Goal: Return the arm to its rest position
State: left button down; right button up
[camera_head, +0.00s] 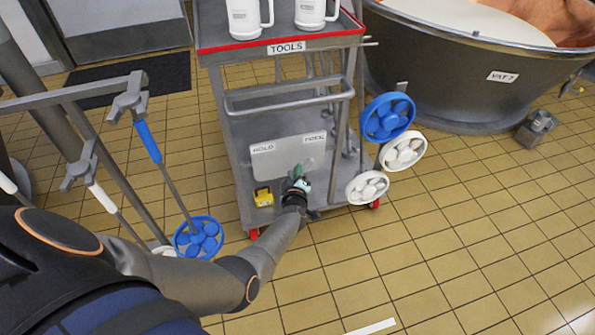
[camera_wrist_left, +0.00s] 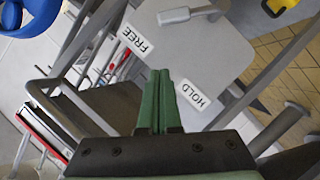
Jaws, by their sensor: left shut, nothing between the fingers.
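My left arm reaches in from the lower left in the head view. Its gripper (camera_head: 301,180) is in front of the lower part of the grey tool cart. In the left wrist view the two green fingers of the gripper (camera_wrist_left: 158,88) lie together, with nothing between them. They point toward the grey panel, between its FREE label (camera_wrist_left: 136,40) and its HOLD label (camera_wrist_left: 194,94). Whether the fingertips touch the panel I cannot tell. My right gripper is in neither view.
The cart (camera_head: 285,100) has a red-edged top with white jugs (camera_head: 245,18). Blue and white disc-headed tools (camera_head: 388,118) hang at its right side; more hang on a rack (camera_head: 60,97) at left. A large vat (camera_head: 440,70) stands back right. The tiled floor at lower right is mostly clear.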

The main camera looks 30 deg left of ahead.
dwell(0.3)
pick_arm(q)
jog(key=s+d+r+m+g+h+p, duration=0.1)
jog(key=s+d+r+m+h+p, duration=0.1)
jog(key=s+d+m, duration=0.4)
jog(key=s+d+r+m+g+h+p, duration=0.1)
jog(key=s+d+m, duration=0.5)
jog(key=s, duration=0.8)
jog(key=s+d+r+m+g+h+p, duration=0.1)
jog(key=s+d+r+m+h+p, duration=0.2)
jog(key=s+d+m+h, duration=0.3)
jog(key=s+p, duration=0.1)
jog(key=s, duration=0.3)
jog(key=shift+s+d+g+h, duration=0.25)
jog(key=shift+s+g+h, duration=0.05)
jog(key=shift+g, duration=0.1)
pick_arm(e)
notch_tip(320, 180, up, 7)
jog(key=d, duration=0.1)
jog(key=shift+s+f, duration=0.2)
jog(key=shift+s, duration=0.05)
